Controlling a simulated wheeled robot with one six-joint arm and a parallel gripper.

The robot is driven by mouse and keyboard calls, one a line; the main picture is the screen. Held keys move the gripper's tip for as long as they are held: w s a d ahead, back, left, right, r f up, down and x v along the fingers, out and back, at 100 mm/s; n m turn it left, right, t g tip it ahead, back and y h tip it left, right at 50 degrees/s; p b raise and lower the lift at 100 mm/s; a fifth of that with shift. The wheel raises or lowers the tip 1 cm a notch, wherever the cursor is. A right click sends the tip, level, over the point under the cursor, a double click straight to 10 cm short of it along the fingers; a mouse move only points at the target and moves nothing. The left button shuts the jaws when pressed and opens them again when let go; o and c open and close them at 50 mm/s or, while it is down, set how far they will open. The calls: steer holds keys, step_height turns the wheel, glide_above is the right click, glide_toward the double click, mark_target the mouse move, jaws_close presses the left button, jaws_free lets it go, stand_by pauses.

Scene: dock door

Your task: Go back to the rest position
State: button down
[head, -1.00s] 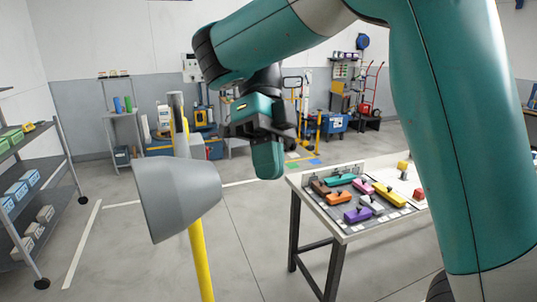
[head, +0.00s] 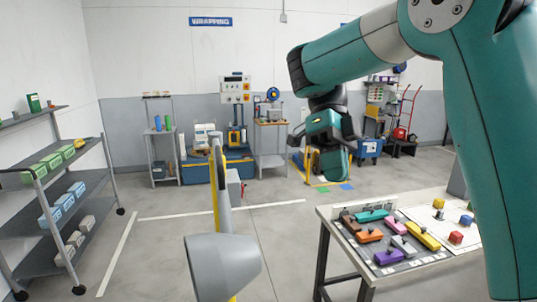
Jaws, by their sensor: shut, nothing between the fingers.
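My arm, teal and grey, comes in from the right and bends over at the top. My gripper (head: 334,160) hangs from its end in mid-air, pointing down, left of the work table (head: 462,262) and above the floor.
A grey cone-shaped head on a yellow post (head: 222,265) stands close in front. The table at right holds several coloured blocks (head: 370,215). A shelf rack (head: 75,210) stands at left. Open floor (head: 160,260) lies between, with white lines.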

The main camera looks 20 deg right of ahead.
steer(key=s+a+f+n+t+h+b, duration=0.1)
steer(key=s+f+n+t+h+b, duration=0.15)
steer(key=f+n+b, duration=0.5)
steer(key=s+f+n+t+h+b, duration=0.1)
steer(key=s+f+n+b, duration=0.25)
steer(key=f+n, duration=0.7)
steer(key=s+a+f+n+t+y+b, duration=0.1)
steer(key=s+a+n, duration=0.4)
steer(key=n, duration=0.5)
steer(key=s+a+f+n+t+y+b, duration=0.2)
steer(key=s+a+f+n+y+b, duration=0.2)
steer(key=n, duration=0.6)
steer(key=a+f+b, duration=0.2)
steer(key=a, duration=0.1)
steer(key=shift+s+a, duration=0.3)
steer(key=shift+s, duration=0.1)
steer(key=shift+t, duration=0.25)
steer(key=shift+w+d, duration=0.15)
